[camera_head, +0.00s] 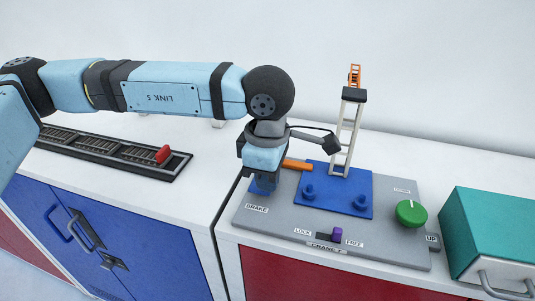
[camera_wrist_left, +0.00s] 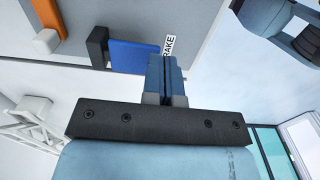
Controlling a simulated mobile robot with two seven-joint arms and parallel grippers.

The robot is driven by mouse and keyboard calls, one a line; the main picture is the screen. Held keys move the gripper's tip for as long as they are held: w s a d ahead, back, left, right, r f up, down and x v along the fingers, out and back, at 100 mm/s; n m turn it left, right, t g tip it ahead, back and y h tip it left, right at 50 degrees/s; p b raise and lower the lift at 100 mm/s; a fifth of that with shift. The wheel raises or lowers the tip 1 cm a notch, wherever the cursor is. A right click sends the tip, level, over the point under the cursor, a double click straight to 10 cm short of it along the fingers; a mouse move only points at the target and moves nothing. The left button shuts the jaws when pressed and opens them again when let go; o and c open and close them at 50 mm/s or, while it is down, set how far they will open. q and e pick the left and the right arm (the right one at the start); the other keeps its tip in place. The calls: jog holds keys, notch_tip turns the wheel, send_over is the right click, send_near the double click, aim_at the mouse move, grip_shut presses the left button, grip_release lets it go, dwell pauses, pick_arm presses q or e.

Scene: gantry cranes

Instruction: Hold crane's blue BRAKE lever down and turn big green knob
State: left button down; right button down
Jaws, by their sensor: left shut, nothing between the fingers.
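The crane's grey control panel (camera_head: 280,225) lies on the right cabinet top. The big green knob (camera_head: 411,211) with a white mark stands at the panel's right side, clear of any gripper. My left gripper (camera_head: 262,188) is shut and empty, pointing down at the panel's left end, just behind the BRAKE label (camera_head: 257,209). In the left wrist view the shut fingers (camera_wrist_left: 167,80) are beside the blue BRAKE lever (camera_wrist_left: 135,56), which joins a black block. I cannot tell whether they touch it. The gripper mostly hides the lever in the head view. My right gripper is not in view.
A purple switch (camera_head: 336,234) sits between LOCK and FREE at the panel's front. A white crane tower (camera_head: 346,140) rises from a blue base (camera_head: 335,196). An orange bar (camera_head: 298,165) is close to my gripper. A teal box (camera_head: 495,235) stands at the right.

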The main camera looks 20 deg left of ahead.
pick_arm(q)
jog(key=shift+f, duration=0.75)
